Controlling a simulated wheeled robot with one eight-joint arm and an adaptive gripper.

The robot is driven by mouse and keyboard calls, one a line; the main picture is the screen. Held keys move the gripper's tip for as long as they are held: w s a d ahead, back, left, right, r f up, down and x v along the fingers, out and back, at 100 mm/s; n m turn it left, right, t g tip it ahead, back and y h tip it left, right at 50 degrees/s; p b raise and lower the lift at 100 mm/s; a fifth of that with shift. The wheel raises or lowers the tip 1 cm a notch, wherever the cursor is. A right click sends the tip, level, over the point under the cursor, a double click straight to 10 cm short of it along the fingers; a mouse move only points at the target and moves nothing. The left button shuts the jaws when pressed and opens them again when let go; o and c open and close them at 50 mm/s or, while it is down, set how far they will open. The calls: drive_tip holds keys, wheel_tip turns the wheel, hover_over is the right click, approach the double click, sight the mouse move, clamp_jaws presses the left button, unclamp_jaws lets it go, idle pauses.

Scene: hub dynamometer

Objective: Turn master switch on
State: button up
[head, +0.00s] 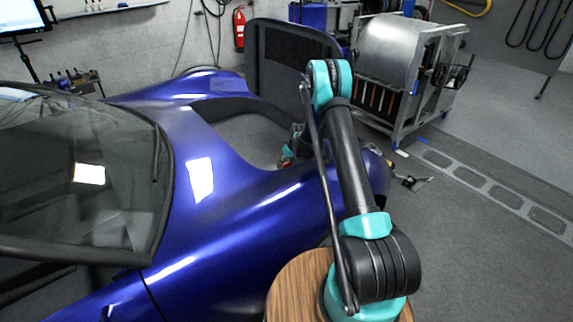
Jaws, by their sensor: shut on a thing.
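My arm reaches forward over the blue car (225,180). My gripper (288,153) is small and partly hidden behind my own arm, down at the right edge of the car's open front bay (245,138). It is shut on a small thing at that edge. A bit of red shows at the fingertips, but I cannot make out whether this is the master switch. The switch's position cannot be read from here.
A dark body panel (280,55) stands upright behind the bay. A metal roller machine (405,70) stands at the back right. A red extinguisher (239,28) hangs on the wall. Small items (412,182) lie on the floor right of the car. The right floor is mostly clear.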

drive_tip(key=shift+c, duration=0.7)
drive_tip(key=shift+m, duration=0.3)
drive_tip(key=m+h, duration=0.1)
drive_tip(key=m, duration=0.2)
drive_tip(key=shift+a, duration=0.15)
drive_tip(key=m+h, duration=0.1)
drive_tip(key=m, duration=0.1)
drive_tip(key=m+h, duration=0.1)
drive_tip(key=m, duration=0.2)
drive_tip(key=shift+a+t, duration=0.1)
drive_tip(key=shift+t, duration=0.3)
drive_tip(key=m+h, duration=0.1)
drive_tip(key=m, duration=0.1)
drive_tip(key=m+g+h, duration=0.1)
drive_tip(key=m, duration=0.1)
drive_tip(key=shift+a+m, duration=0.1)
drive_tip(key=shift+m, duration=0.3)
drive_tip(key=shift+w+m+g+h, duration=0.1)
drive_tip(key=shift+m+g+h, duration=0.2)
drive_tip(key=shift+m, duration=0.85)
drive_tip(key=shift+m+g+h, duration=0.3)
drive_tip(key=shift+m, duration=0.85)
